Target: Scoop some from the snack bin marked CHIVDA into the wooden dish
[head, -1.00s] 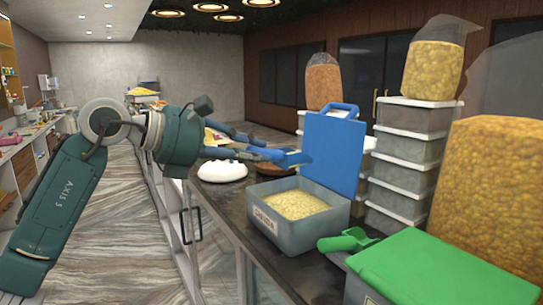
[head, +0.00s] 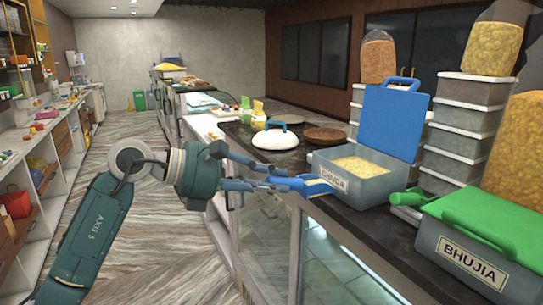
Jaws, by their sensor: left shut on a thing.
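The open bin marked CHIVDA (head: 378,190) is a grey box of pale yellow snack (head: 357,164) on the dark counter. Its blue lid (head: 392,122) stands upright behind it. My left gripper (head: 300,188) is shut on a blue scoop (head: 321,187), at the bin's left front corner in the picture. The fingers hide part of the scoop, and I cannot tell whether it holds any snack. The wooden dish (head: 325,135) is a flat, round brown thing behind the bin to the left. My right gripper is out of view.
A white round-lidded pot (head: 275,138) stands left of the dish. A green scoop (head: 407,198) lies beside the green-lidded BHUJIA bin (head: 462,255) at right. Stacked grey boxes (head: 461,133) and snack bags (head: 379,56) stand behind. The counter's front edge runs below my gripper.

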